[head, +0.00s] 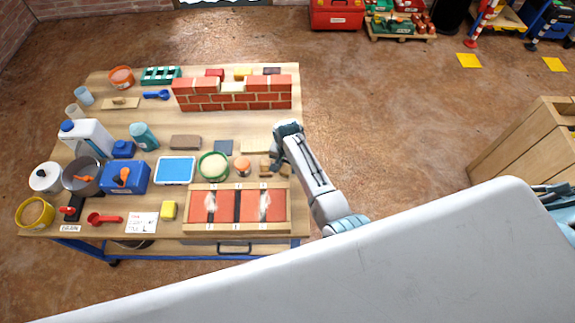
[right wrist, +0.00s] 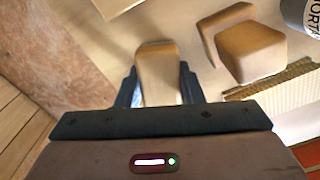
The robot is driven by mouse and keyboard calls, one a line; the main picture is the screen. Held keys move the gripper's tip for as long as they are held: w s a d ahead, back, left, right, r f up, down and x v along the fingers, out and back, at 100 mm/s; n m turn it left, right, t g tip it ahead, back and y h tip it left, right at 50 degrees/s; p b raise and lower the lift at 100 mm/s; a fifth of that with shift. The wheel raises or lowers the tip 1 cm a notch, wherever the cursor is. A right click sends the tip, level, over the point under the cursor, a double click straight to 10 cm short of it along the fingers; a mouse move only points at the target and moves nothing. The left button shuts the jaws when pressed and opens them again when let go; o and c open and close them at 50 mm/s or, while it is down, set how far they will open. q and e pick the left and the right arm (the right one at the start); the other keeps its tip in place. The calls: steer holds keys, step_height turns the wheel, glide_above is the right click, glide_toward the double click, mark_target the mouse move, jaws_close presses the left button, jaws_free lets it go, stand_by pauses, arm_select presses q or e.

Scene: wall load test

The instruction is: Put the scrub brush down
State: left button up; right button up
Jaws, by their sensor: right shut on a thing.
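My right gripper (head: 279,160) is low over the right side of the workbench, by its right edge. In the right wrist view my right gripper (right wrist: 157,86) is shut on a tan, wooden-looking block, which I take for the scrub brush (right wrist: 158,68). No bristles show on it, and I cannot tell whether it touches the bench. In the head view the gripper mostly hides it. My left gripper is not in view.
A brown angled block (right wrist: 247,48) lies close beside the held piece. A framed brick panel (head: 225,207) lies in front, and a small brick wall (head: 230,97) stands behind. A round green-rimmed tub (head: 214,165) is to the left. Bare bench top (head: 255,128) shows behind.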

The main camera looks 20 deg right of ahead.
steer(key=shift+f, duration=0.15)
steer(key=o, duration=1.1)
steer(key=shift+s, duration=0.1)
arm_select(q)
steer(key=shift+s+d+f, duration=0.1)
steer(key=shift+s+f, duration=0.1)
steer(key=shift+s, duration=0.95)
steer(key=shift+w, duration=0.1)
arm_select(e)
steer(key=shift+r, duration=0.5)
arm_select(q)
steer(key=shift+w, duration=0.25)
arm_select(e)
step_height(320, 180, up, 11)
steer(key=shift+r, duration=0.2)
